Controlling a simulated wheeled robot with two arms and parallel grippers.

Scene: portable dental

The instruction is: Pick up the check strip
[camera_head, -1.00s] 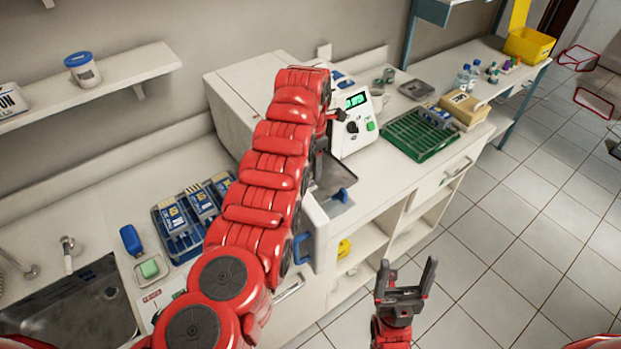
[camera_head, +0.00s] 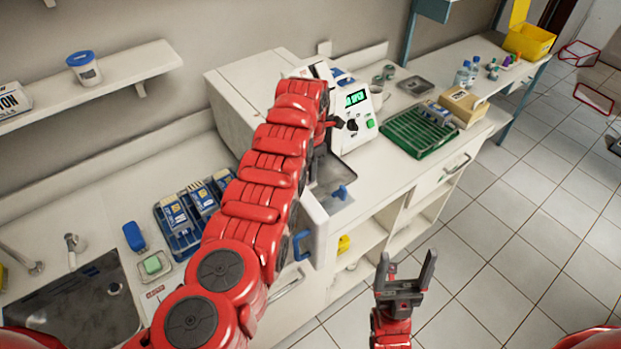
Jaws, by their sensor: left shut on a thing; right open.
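I cannot make out the check strip in the head view. My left arm reaches across to the front of the white sterilizer (camera_head: 240,95). My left gripper (camera_head: 337,122) shows only as small dark parts beside the control panel, largely hidden by its own red arm. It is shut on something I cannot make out. The sterilizer's door (camera_head: 314,222) with a blue handle stands open, and a metal tray (camera_head: 330,170) with a blue grip sticks out. My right gripper (camera_head: 404,276) is open and empty, pointing up over the floor in front of the counter.
A green rack (camera_head: 412,140) and a cardboard box (camera_head: 463,104) stand on the counter right of the sterilizer. A blue tray of packets (camera_head: 180,240), a green sponge block (camera_head: 152,265) and a sink (camera_head: 75,310) are at left.

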